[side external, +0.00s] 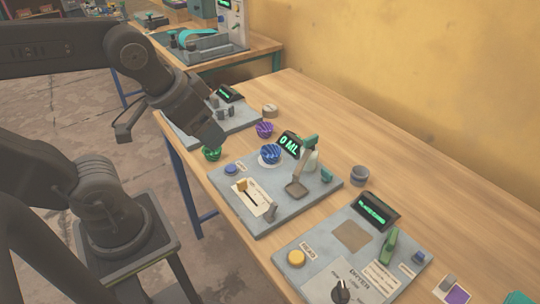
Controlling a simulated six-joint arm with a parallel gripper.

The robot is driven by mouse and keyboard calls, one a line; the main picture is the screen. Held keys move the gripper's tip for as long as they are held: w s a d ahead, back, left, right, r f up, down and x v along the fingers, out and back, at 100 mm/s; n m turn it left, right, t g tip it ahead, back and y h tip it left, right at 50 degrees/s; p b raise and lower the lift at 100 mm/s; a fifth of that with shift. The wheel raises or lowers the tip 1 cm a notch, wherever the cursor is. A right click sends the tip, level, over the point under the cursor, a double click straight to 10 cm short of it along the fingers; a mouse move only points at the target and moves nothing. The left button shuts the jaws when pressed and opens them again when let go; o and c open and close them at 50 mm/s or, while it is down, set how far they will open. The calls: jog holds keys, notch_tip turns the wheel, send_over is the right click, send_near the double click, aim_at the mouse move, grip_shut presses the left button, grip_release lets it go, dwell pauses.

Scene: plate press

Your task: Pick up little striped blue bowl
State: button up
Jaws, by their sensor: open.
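The little striped blue bowl (270,154) sits upright on a pale round spot of the grey dispensing panel (305,205), beside a display reading 0 ML (290,143). My gripper (212,136) is up and to the left of the bowl in the side view, apart from it and with nothing seen in it. It is open, though its dark fingers are hard to make out from this angle. A striped purple bowl (264,129) and a striped green bowl (212,154) stand nearby; the green one is just below my gripper in the picture.
A white bottle (310,161) and a tilted paddle-like part (297,188) stand right of the blue bowl. A dryer panel (350,250) is nearer the camera. A grey cup (359,174) and a small round container (269,110) stand on the wooden table (350,130), whose wall side is mostly clear.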

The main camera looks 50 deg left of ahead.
jog(key=shift+o, duration=1.4)
jog(key=n+g+y, duration=0.3)
jog(key=n+g, duration=0.1)
jog(key=n, duration=1)
send_over(270, 152)
jog(key=s+d, duration=0.2)
jog(key=f, duration=1.8)
jog(key=shift+w+d, duration=0.1)
jog(key=shift+d, duration=0.1)
jog(key=shift+m, duration=0.3)
jog(key=x, duration=0.5)
jog(key=shift+d+f, duration=0.15)
jog(key=shift+d, duration=0.1)
jog(key=c, duration=0.8)
